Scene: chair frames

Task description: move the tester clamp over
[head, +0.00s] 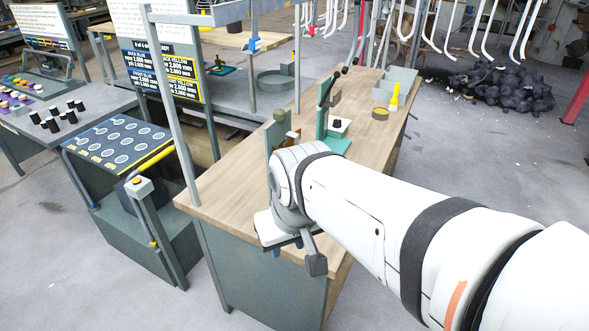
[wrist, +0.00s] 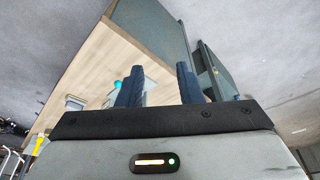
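The tester clamp (head: 336,143) stands upright on the wooden bench top, beyond my arm in the head view. It has a green base and upright, a dark lever tilted up to the right, and a white block with a black knob on its base. My gripper (wrist: 158,72) shows two blue fingers spread apart with nothing between them in the wrist view. In the head view it is low at the bench's near end, nearer than the clamp and apart from it, and its fingers are mostly hidden. A small teal patch beside the left finger in the wrist view is unclear.
A grey fixture with a round knob (head: 280,116) stands left of the clamp. Grey frame posts (head: 175,110) rise at the bench's left edge. Bare wood (head: 228,180) lies at front left.

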